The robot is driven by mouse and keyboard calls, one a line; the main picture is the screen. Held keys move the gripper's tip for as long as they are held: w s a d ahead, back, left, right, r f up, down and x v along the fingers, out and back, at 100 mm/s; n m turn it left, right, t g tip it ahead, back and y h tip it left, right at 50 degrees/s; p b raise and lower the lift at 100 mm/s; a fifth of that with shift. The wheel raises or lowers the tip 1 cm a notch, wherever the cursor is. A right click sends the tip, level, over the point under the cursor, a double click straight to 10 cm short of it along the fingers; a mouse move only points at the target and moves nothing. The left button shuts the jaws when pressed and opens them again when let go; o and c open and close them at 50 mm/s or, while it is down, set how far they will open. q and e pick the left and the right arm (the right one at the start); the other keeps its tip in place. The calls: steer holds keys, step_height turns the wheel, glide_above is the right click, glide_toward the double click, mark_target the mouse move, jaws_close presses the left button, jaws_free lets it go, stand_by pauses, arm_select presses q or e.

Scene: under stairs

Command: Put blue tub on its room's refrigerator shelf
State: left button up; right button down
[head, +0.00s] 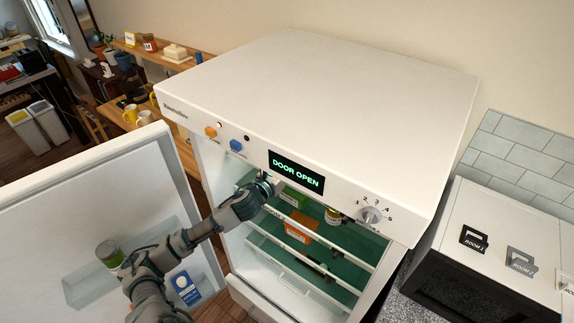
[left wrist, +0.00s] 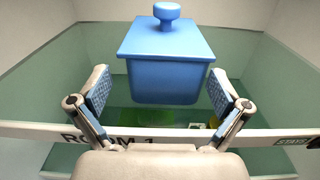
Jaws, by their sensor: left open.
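The blue tub (left wrist: 165,75), a lidded box with a round knob, sits upright inside the refrigerator (head: 330,110) in the left wrist view. It appears to rest on the glass shelf behind a white front rail (left wrist: 250,133) marked "ROOM 1". My left gripper (left wrist: 160,85) is open, with one finger on each side of the tub and visible gaps to it. In the head view my left gripper (head: 268,187) reaches in over the upper shelf's front edge; I cannot make out the tub there. My right gripper is not in view.
The refrigerator door (head: 90,220) stands open at left, and the display (head: 296,171) reads "DOOR OPEN". A green box (head: 294,198), an orange box (head: 300,226) and a jar (head: 333,215) are inside. The top panel overhangs my arm.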

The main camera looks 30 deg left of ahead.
arm_select(q)
steer(key=shift+s+f, duration=0.1)
steer(key=shift+s, duration=0.15)
steer(key=s+b, duration=0.3)
steer(key=s, duration=0.8)
steer(key=shift+s+a+r, duration=0.2)
steer(key=shift+f, duration=0.1)
